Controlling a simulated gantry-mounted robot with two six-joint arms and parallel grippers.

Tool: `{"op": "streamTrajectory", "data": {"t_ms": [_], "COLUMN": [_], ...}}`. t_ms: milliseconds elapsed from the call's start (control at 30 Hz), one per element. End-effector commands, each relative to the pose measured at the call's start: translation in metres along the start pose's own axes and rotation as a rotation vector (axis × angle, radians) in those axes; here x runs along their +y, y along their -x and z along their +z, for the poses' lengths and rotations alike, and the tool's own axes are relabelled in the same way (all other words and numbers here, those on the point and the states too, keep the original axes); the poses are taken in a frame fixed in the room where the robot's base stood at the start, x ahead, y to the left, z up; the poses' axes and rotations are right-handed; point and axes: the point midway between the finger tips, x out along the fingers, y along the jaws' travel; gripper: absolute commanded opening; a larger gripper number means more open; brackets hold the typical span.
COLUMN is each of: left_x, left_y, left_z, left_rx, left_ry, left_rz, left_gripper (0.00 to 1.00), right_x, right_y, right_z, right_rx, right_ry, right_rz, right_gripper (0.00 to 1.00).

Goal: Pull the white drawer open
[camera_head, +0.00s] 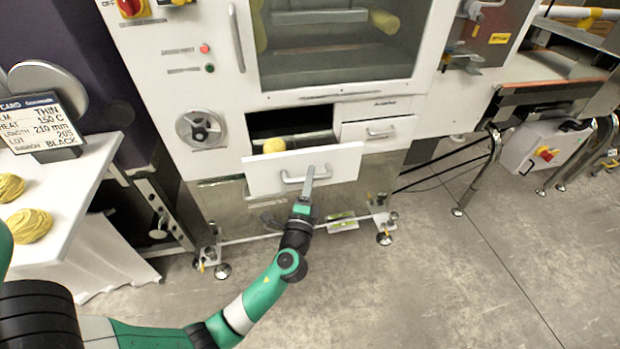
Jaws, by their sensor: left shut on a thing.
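The white drawer (262,176) is in the lower front of the white machine, below the glass window. It stands out from the machine front, and its dark inside shows behind the front panel with a round yellow thing (274,145) in it. The drawer has a grey bar handle (292,180). My left gripper (309,175) reaches up from below and is shut on the right part of this handle. The exact finger contact is small and partly hidden. My right gripper is not in view.
A second, smaller drawer (378,130) to the right is closed. A white table (75,200) with yellow bundles (30,226) and a printed card stands at the left. Metal legs and wheeled feet stand under the machines. The grey floor in front is clear.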

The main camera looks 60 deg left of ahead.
Motion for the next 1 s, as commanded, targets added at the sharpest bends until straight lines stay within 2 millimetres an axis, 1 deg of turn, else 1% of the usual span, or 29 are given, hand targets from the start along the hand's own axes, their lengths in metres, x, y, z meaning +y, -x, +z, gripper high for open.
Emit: {"op": "streamTrajectory", "data": {"t_ms": [133, 167, 300, 567, 667, 767, 867, 1000], "left_x": [0.000, 0.000, 0.000, 0.000, 0.000, 0.000, 0.000, 0.000], "left_y": [0.000, 0.000, 0.000, 0.000, 0.004, 0.017, 0.039, 0.074], "left_z": [0.000, 0.000, 0.000, 0.000, 0.000, -0.001, -0.001, -0.002], "left_rx": [-0.001, -0.001, -0.001, 0.000, 0.001, 0.003, 0.006, 0.007], "left_ry": [0.000, 0.000, -0.001, -0.001, -0.002, -0.003, -0.003, -0.003], "left_rz": [0.000, 0.000, 0.000, 0.000, 0.001, 0.003, 0.003, 0.003], "left_gripper": [0.00, 0.23, 0.49, 0.50, 0.50, 0.50, 0.50, 0.50], "right_x": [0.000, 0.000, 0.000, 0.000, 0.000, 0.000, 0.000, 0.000], "right_y": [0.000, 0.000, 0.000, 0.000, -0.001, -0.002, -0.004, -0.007], "right_z": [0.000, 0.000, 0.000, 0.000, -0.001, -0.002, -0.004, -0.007], "right_rx": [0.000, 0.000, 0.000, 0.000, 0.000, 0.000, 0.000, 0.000], "right_ry": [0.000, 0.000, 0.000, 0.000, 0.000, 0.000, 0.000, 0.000], "right_rz": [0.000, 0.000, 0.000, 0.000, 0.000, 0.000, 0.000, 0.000], "right_gripper": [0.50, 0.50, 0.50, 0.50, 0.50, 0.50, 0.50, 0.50]}}
